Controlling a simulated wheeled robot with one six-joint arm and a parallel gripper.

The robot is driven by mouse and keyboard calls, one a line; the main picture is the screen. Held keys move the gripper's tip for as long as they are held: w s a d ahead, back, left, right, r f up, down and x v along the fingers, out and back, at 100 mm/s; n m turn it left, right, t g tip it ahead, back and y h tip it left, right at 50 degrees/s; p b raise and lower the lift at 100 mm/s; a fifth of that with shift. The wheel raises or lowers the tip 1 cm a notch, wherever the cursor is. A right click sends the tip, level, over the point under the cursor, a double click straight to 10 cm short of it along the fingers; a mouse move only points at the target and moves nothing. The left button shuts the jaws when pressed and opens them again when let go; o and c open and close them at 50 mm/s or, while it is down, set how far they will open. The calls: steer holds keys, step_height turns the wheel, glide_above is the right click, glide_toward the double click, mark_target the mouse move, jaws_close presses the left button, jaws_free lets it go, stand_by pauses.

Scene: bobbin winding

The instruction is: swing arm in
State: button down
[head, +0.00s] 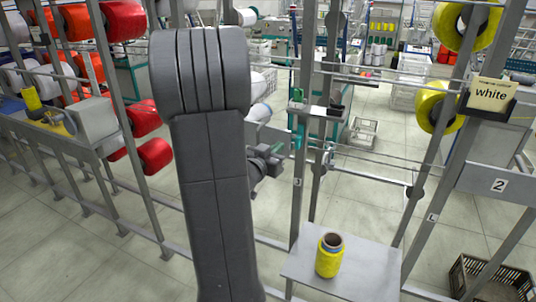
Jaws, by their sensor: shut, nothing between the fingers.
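My gripper (268,161) shows small and dark just right of my large grey arm, which hides part of it. It is shut and holds nothing. It is left of the winding frame's upright (299,185) and apart from it. A thin metal arm (368,173) on the frame runs from a small joint near the upright rightward to a round dark disc (415,192). No bobbin shows on this arm. A yellow bobbin (329,257) with a brown core stands upright on a grey shelf (366,265) below.
Red bobbins (143,118) hang on the left rack. A dark crate (490,278) stands at lower right. Rails and posts cross the space; open floor lies behind them.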

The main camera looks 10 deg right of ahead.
mark_target(285, 141)
steer(key=shift+w+d, duration=0.4)
steer(key=shift+w, duration=0.15)
steer(key=x, duration=0.4)
steer(key=shift+w+d, duration=0.1)
steer(key=shift+d, duration=0.1)
steer(key=shift+r, duration=0.3)
